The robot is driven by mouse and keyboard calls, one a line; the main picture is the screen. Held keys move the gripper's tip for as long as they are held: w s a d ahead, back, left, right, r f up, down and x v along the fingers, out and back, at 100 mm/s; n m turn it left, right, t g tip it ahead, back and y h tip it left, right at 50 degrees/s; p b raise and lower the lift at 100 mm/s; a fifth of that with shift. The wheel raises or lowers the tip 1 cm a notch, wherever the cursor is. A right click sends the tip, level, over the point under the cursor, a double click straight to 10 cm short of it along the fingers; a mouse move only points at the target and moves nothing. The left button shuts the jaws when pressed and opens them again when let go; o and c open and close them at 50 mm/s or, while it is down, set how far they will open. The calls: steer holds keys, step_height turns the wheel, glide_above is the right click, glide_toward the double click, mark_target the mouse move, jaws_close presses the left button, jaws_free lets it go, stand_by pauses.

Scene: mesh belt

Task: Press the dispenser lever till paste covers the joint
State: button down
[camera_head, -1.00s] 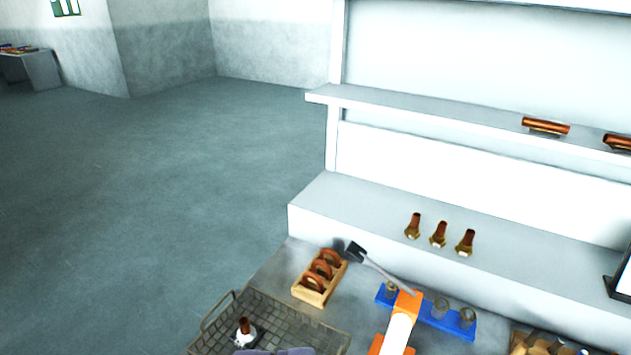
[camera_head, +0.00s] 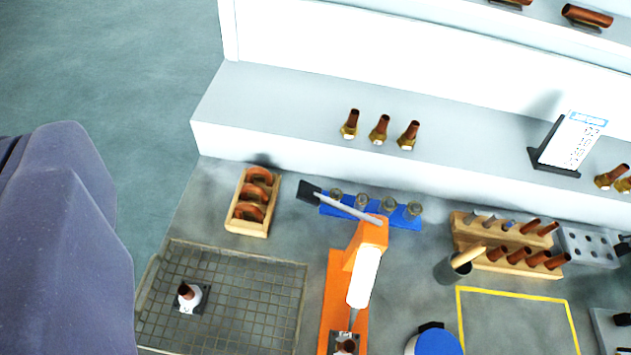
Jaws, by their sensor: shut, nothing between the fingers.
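The dispenser (camera_head: 335,290) is an orange stand with a white cartridge (camera_head: 364,277) pointing down. Its lever (camera_head: 347,208) is a grey rod running up and left to a black paddle (camera_head: 309,192). Below the nozzle, a copper joint (camera_head: 346,347) on a small dark plate is cut by the bottom edge; how much paste is on it I cannot tell. Another copper piece (camera_head: 187,292) with white around its base stands in the wire mesh tray (camera_head: 255,270). A large purple-grey part of my arm fills the left edge, apart from the lever in the picture. My gripper's fingers are not visible.
A wooden box of copper rings (camera_head: 247,227) and a blue rack of jars (camera_head: 405,217) stand behind. Wooden racks of copper fittings (camera_head: 505,262), a dark cup (camera_head: 450,268) and a blue-topped container (camera_head: 435,342) lie right. A yellow outline (camera_head: 510,291) marks bare bench.

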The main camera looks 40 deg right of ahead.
steer(key=w+d+m+g+p, duration=0.1)
steer(key=w+d+g+p, duration=0.15)
steer(key=w+p, duration=0.45)
steer(key=m+g+h+p, duration=0.1)
steer(key=m+g+p, duration=0.4)
steer(key=p, duration=1.2)
glide_above(309, 190)
steer(key=s+a, duration=0.3)
steer(key=s, duration=0.1)
step_height(309, 190, down, 7)
steer(key=n, duration=0.1)
steer(key=s+d+f+m+g+p, duration=0.1)
steer(key=d+f+g+p, duration=0.2)
steer(key=f+p, duration=0.2)
steer(key=shift+s+d+y, duration=0.25)
steer(key=shift+d+y, duration=0.15)
steer(key=shift+r+g, duration=0.1)
steer(key=shift+g, duration=0.15)
steer(key=x, duration=0.8)
steer(key=a+b+x, duration=0.1)
steer(key=x, duration=0.3)
steer(key=shift+f, duration=0.45)
steer(key=shift+w+a+f, duration=0.15)
steer(key=shift+a+f, duration=0.05)
steer(key=shift+f, duration=0.25)
